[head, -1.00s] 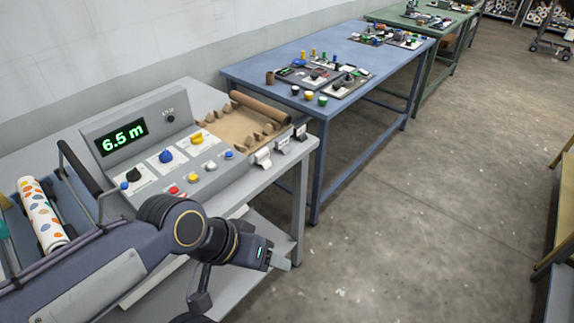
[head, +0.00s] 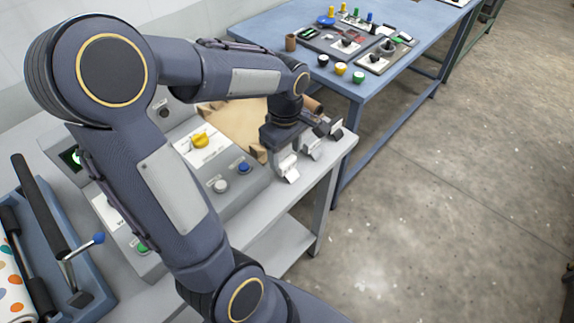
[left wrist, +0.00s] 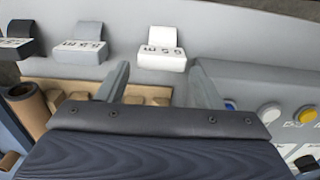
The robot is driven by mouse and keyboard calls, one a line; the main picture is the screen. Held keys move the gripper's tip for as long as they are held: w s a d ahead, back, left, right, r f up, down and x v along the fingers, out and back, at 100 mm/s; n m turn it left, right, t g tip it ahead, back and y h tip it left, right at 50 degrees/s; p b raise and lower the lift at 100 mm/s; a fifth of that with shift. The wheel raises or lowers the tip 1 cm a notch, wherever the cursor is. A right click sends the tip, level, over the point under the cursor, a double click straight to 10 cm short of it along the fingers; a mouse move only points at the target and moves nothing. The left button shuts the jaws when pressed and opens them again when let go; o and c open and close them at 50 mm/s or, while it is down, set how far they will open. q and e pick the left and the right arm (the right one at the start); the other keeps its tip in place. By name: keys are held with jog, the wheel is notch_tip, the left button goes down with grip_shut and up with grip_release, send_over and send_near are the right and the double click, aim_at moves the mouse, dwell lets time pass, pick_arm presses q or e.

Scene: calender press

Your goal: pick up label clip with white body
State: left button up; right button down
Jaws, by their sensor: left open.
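The label clip with the white body (left wrist: 161,50) sits on the front edge of the grey bench, its printed label facing up in the left wrist view. In the head view the white clip (head: 288,170) is partly hidden by my left gripper. My left gripper (left wrist: 160,74) is open and empty, its two fingers pointing at the white clip, one toward each side of it. In the head view the left gripper (head: 279,150) is low over the bench edge; whether it touches the clip cannot be told. My right gripper is not in view.
A grey-bodied clip (left wrist: 80,52) and a black-bodied clip (left wrist: 21,44) stand beside the white one. A control panel with a yellow knob (head: 201,141) and buttons is close by. A brown tray (head: 233,126) lies behind. A blue table (head: 262,31) stands beyond.

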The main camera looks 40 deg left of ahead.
aim_at(287, 161)
pick_arm(q)
jog(key=f, duration=0.4)
jog(key=shift+s+d+f, duration=0.1)
jog(key=shift+d+f, duration=0.2)
jog(key=shift+f, duration=0.1)
jog(key=c, duration=0.7)
jog(key=shift+r, duration=0.15)
